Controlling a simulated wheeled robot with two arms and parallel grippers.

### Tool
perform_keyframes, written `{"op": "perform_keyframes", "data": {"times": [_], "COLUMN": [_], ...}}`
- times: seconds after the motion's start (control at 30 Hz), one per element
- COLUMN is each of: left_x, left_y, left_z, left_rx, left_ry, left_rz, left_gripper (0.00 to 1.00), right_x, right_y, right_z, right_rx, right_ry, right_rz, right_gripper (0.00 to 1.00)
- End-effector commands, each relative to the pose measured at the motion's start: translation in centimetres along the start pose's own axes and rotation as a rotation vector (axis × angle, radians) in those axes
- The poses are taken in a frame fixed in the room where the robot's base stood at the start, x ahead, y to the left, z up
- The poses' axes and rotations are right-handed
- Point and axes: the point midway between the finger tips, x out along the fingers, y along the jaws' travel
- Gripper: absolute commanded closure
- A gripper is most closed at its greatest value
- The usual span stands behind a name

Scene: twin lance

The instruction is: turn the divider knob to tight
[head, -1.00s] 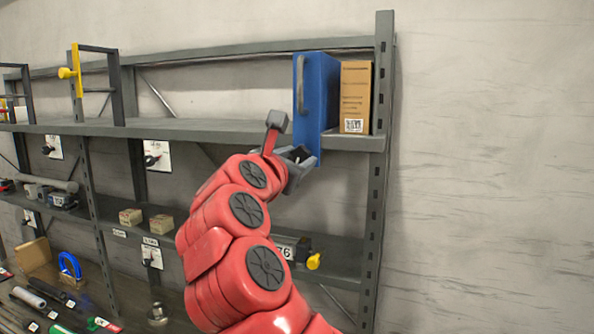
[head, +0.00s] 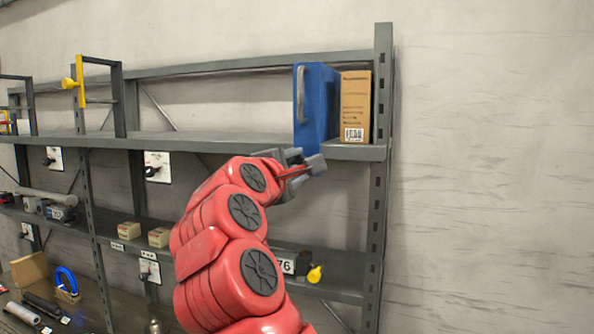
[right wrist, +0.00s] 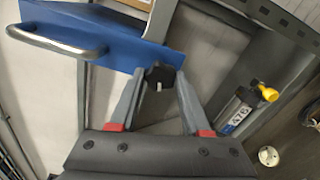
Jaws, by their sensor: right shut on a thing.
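The blue divider (head: 316,105) with a grey handle stands on the upper shelf; it also shows at the top of the right wrist view (right wrist: 120,40). In that view the black divider knob (right wrist: 160,73), with a small white mark, sits at the divider's lower edge. My right gripper (right wrist: 158,80) is shut on the knob, one finger on each side. My left gripper is in neither view.
A cardboard box (head: 355,105) stands right of the divider. The upper shelf (head: 230,143) and the shelf post (head: 378,210) are close to my right arm. A dark cylinder with a yellow knob (head: 314,274) lies on the lower shelf. Open wall is to the right.

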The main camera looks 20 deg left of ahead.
Motion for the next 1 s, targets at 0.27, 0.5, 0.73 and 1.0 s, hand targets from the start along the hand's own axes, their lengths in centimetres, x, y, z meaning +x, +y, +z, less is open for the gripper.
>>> {"op": "perform_keyframes", "data": {"times": [0.27,0.5,0.73,1.0], "left_x": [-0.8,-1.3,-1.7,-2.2], "left_y": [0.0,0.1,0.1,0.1], "left_z": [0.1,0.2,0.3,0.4], "left_rx": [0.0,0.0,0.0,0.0], "left_ry": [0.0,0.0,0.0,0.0], "left_rz": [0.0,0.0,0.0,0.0], "left_gripper": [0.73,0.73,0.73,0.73], "right_x": [0.0,0.0,-0.1,-0.1], "right_y": [0.0,0.1,0.2,0.2], "right_z": [-0.1,0.0,0.0,0.1], "right_rx": [0.263,0.49,0.709,0.966], "right_ry": [0.002,0.002,0.002,0.002], "right_rz": [0.001,0.002,0.002,0.002], "right_gripper": [1.0,1.0,1.0,1.0]}}
